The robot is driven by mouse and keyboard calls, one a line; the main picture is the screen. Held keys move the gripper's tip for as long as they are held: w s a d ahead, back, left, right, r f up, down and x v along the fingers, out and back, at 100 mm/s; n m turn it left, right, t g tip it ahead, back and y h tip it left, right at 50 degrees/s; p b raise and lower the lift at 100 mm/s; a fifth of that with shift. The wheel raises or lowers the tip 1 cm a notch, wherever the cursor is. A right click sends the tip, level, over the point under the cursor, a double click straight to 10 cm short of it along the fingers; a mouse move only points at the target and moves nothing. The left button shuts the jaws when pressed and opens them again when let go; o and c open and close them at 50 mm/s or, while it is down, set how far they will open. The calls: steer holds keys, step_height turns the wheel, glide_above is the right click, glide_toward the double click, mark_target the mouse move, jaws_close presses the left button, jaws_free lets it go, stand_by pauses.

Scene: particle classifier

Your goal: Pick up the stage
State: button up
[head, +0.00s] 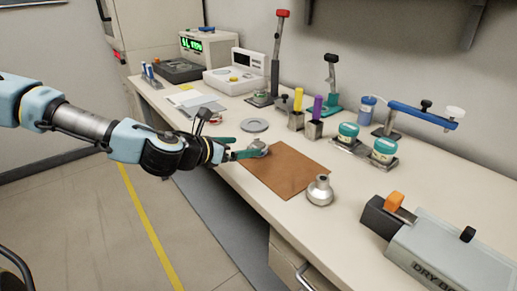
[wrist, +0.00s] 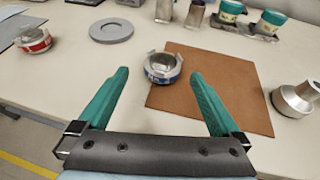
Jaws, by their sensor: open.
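A round silver metal cup with a blue label (wrist: 163,68), likely the stage, sits upright at the left edge of the brown mat (wrist: 220,92). It also shows in the head view (head: 257,148). My gripper (wrist: 158,73) is open, with one green finger on each side of the cup and the fingertips near its sides. I cannot tell whether they touch it. A similar silver cup with a red label (wrist: 34,41) stands on the bench to the left.
A silver conical piece (head: 320,190) stands at the mat's right corner. A grey disc (head: 254,126) lies behind the cup. Holders with yellow (head: 298,99) and purple (head: 317,107) handles and teal-lidded jars (head: 384,149) stand farther back. A grey box (head: 445,252) is at the right.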

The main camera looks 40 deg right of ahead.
mark_target(255, 147)
steer(key=shift+s+f+p+x, duration=0.15)
steer(key=shift+p+x, duration=0.15)
steer(key=shift+x, duration=1.2)
steer(key=shift+s+f+p+x, duration=0.1)
steer(key=shift+p+x, duration=0.15)
steer(key=shift+x, duration=1.2)
steer(key=shift+c, duration=0.4)
steer(key=c, duration=1.4)
